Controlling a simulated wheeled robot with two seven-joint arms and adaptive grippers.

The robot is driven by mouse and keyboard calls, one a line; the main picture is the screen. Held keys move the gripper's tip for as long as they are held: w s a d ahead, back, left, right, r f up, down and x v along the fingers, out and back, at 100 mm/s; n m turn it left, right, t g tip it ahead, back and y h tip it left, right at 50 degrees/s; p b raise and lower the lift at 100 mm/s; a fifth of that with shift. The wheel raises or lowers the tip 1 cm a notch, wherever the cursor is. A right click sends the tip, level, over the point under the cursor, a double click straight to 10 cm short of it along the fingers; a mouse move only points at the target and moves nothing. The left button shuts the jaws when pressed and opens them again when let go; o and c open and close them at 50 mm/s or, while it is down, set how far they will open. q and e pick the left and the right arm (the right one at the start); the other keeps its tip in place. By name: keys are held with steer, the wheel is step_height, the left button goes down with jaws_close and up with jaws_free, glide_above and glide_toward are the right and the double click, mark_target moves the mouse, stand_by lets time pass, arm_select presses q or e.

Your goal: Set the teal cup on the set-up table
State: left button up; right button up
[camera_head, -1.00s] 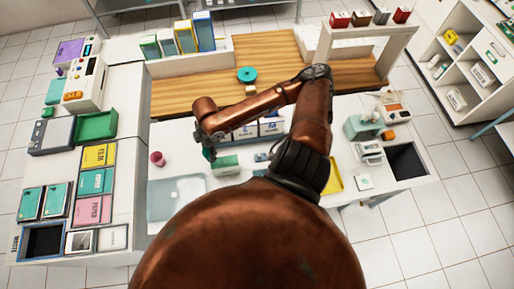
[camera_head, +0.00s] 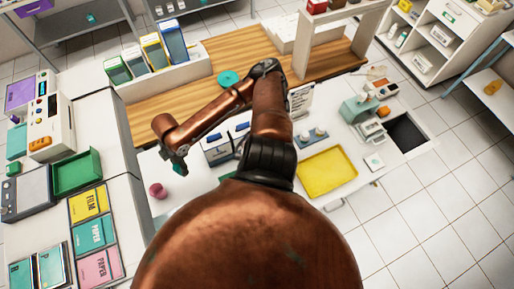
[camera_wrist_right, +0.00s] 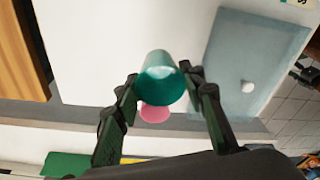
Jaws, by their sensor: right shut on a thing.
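My right gripper (camera_head: 176,163) is at the end of the copper arm, over the white work surface. In the right wrist view my right gripper (camera_wrist_right: 165,95) has its fingers on both sides of the teal cup (camera_wrist_right: 162,78) and is shut on it. My left gripper is not in view.
A pink cup (camera_head: 157,190) stands just below the gripper; it also shows behind the teal cup (camera_wrist_right: 154,113).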

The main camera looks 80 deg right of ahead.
steer(key=shift+w+f, duration=0.3)
steer(key=shift+f, duration=0.2)
steer(key=shift+s, duration=0.1)
step_height(320, 180, down, 10)
steer(key=shift+r, duration=0.1)
stand_by(0.3)
steer(key=o, duration=1.1)
steer(key=shift+o, duration=0.2)
steer(key=r, duration=0.4)
steer(key=d+r, duration=0.1)
steer(key=r, duration=0.3)
steer(key=s+r, duration=0.1)
steer(key=r, duration=0.3)
steer(key=shift+d, duration=0.3)
